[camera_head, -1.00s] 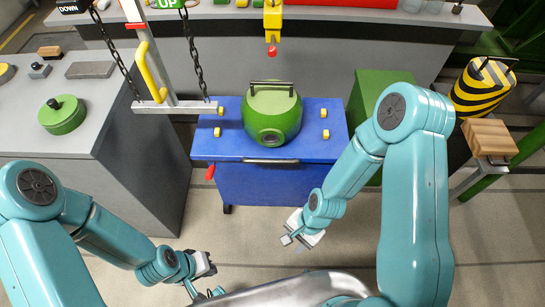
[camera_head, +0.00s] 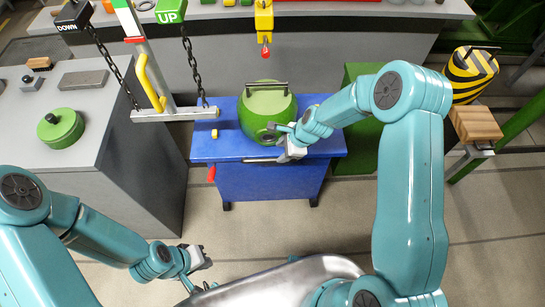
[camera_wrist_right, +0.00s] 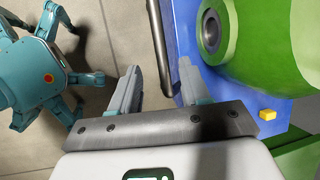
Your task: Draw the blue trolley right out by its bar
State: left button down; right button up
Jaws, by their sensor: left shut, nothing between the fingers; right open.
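The blue trolley (camera_head: 265,184) stands in the middle of the head view, in front of the grey bench. Its thin dark bar (camera_head: 258,160) runs along the top front edge, and its right part is hidden by my right gripper. My right gripper (camera_head: 283,142) is open close to the bar, above the trolley's front edge. My left gripper (camera_head: 204,254) is shut and empty, low in front of the trolley.
A green round vessel (camera_head: 266,114) with a top handle sits on the trolley. A hoist frame with chains (camera_head: 172,114) hangs at the trolley's left. A grey counter (camera_head: 90,118) is on the left, a green block (camera_head: 358,128) on the right. Floor before the trolley is clear.

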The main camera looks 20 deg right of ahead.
aim_at(272, 159)
jog(key=x, duration=0.7)
jog(key=shift+w+a+f, duration=0.1)
jog(key=shift+a+f, duration=0.05)
jog(key=shift+f, duration=0.05)
grip_shut()
